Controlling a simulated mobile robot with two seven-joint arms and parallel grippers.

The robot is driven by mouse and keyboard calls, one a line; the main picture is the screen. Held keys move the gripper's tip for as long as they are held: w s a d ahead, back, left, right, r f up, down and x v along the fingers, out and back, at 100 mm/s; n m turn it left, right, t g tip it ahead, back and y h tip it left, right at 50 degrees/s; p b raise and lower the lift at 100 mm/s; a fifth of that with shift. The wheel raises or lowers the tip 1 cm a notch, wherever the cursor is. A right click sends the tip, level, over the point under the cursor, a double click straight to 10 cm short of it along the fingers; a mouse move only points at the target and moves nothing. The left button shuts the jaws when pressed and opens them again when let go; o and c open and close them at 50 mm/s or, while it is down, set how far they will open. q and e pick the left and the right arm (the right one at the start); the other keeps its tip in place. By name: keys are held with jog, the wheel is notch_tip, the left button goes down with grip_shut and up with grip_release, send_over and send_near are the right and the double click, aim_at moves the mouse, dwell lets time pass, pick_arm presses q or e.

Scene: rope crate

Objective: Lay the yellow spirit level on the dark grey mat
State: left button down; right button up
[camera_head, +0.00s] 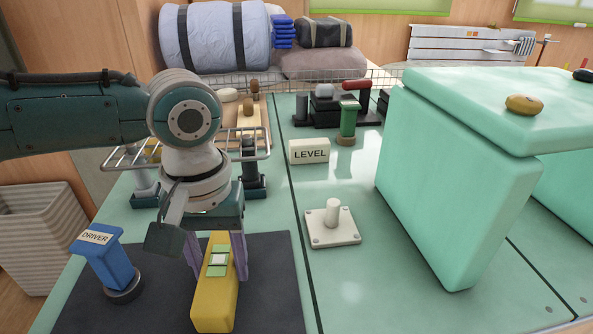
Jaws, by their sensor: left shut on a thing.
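The yellow spirit level (212,305) has pale green and white patches on its top. My left gripper (216,262) comes down from above and is shut on it, with one purple finger on each side. The level is over the dark grey mat (272,290), its long side running toward the front edge. I cannot tell whether its underside touches the mat. My right gripper is not in view. A white block labelled LEVEL (309,151) stands on the green top further back.
A blue block labelled DRIVER (104,252) stands on a round dark base left of the level. A white plate with a peg (332,224) lies right of the mat. A large mint-green box (455,180) blocks the right. A wire rack (258,150) stands behind the gripper.

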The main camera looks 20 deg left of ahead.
aim_at(219, 261)
pick_arm(q)
jog(key=shift+f, duration=0.35)
jog(key=shift+c, duration=0.9)
grip_release()
jog(key=shift+r, duration=0.1)
notch_tip(219, 261, up, 10)
jog(key=p, duration=0.2)
jog(key=shift+p, duration=0.3)
